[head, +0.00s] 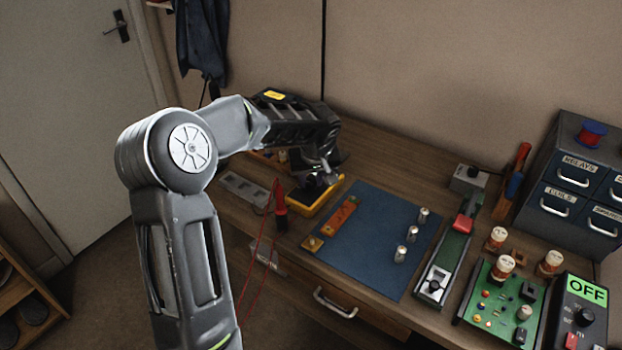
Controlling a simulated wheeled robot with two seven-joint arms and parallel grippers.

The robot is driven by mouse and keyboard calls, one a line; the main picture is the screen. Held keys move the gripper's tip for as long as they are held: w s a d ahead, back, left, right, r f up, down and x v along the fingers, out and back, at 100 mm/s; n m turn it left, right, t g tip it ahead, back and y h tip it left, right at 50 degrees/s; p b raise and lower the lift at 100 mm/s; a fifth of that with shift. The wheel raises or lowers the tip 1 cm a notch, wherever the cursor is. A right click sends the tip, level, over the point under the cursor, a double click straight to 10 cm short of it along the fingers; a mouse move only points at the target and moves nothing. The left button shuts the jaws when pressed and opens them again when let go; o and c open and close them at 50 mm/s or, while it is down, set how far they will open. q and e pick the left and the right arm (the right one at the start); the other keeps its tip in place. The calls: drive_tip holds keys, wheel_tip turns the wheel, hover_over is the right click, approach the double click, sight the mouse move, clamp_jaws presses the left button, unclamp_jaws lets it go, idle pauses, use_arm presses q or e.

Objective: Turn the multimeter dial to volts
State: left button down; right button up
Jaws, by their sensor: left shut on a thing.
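The multimeter (327,203), with a yellow case, lies on the wooden bench left of the blue mat. My left gripper (319,180) reaches down onto it from above and is shut on its dial. The gripper hides the dial and most of the meter's face, so I cannot tell where the dial points. Red test leads (274,212) hang beside the meter and over the bench's front edge. My right gripper is not in view.
A blue mat (375,255) holds an orange strip (343,215) and three metal cylinders (412,234). Right of it are a green slide device (448,255), a circuit board (504,300) and a box marked OFF (584,318). Labelled drawers (575,165) stand at the back right.

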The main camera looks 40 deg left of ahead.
use_arm(q)
drive_tip(key=shift+m, duration=0.3)
drive_tip(key=shift+a+r+m+t+h, duration=0.1)
drive_tip(key=shift+m+t+h, duration=0.25)
drive_tip(key=shift+m, duration=0.45)
drive_tip(key=shift+r+m+h+p, duration=0.1)
drive_tip(key=shift+m+h+p, duration=0.25)
drive_tip(key=shift+m+p, duration=0.35)
drive_tip(key=m+p, duration=0.2)
drive_tip(key=m+h+p, duration=0.1)
drive_tip(key=m, duration=0.1)
drive_tip(key=shift+s+a+m+t+h+p, duration=0.1)
drive_tip(key=shift+a+m+t+h+p, duration=0.1)
drive_tip(key=shift+m+t+h+p, duration=0.15)
drive_tip(key=shift+m+h+p, duration=0.65)
drive_tip(key=shift+m+p, duration=0.15)
drive_tip(key=shift+m, duration=0.85)
drive_tip(key=shift+f, duration=0.2)
drive_tip(key=c, duration=1.1)
unclamp_jaws()
